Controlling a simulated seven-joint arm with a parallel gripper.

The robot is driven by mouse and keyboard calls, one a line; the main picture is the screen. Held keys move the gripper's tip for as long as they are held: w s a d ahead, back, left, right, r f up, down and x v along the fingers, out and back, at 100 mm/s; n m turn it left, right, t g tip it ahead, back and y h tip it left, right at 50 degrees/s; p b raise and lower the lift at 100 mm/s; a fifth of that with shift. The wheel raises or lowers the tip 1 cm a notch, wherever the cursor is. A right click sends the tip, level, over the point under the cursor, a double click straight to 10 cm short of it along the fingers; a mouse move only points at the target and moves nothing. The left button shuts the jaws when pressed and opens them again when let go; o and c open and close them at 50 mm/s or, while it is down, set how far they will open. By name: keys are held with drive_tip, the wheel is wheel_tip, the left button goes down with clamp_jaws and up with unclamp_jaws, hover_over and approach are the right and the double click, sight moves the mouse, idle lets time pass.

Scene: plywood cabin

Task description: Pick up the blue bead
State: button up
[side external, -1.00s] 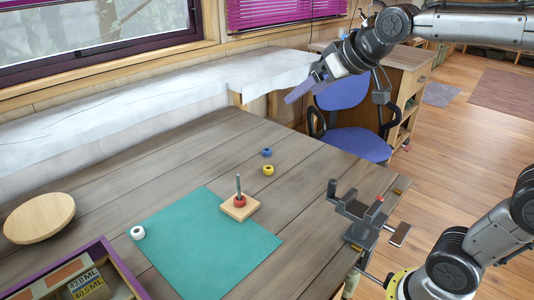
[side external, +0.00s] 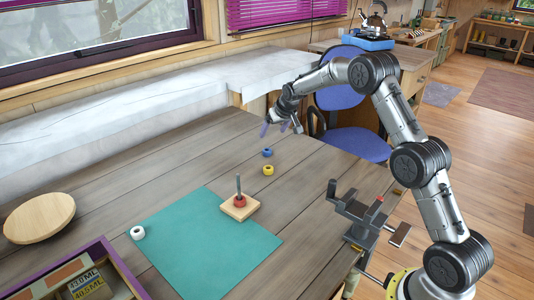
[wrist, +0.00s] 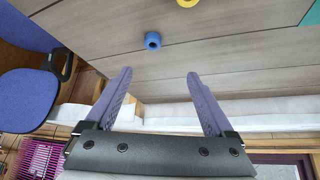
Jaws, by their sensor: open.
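The blue bead (side external: 267,152) lies on the grey wooden table near its far edge. It also shows in the wrist view (wrist: 152,41), ahead of my fingers and between their lines. My gripper (side external: 281,127) is open and empty above the far part of the table, a little beyond and to the right of the bead. Its two purple fingers (wrist: 160,88) are wide apart in the wrist view and do not touch the bead.
A yellow bead (side external: 268,170) lies close to the blue one. A vise (side external: 357,214) stands at the table's right edge. A wooden disc (side external: 39,218) lies left.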

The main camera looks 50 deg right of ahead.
drive_tip(key=f, duration=0.2)
hover_over(268, 156)
drive_tip(key=s, duration=0.2)
drive_tip(key=f, duration=0.6)
drive_tip(key=shift+a+f, duration=0.2)
drive_tip(key=shift+a, duration=0.2)
drive_tip(key=shift+d+x, duration=0.15)
drive_tip(key=shift+x, duration=1.15)
drive_tip(key=shift+d+x, duration=0.15)
drive_tip(key=shift+x, duration=1.15)
drive_tip(key=shift+w+r, duration=0.1)
drive_tip(key=shift+r, duration=0.05)
drive_tip(key=shift+c, duration=0.3)
clamp_jaws()
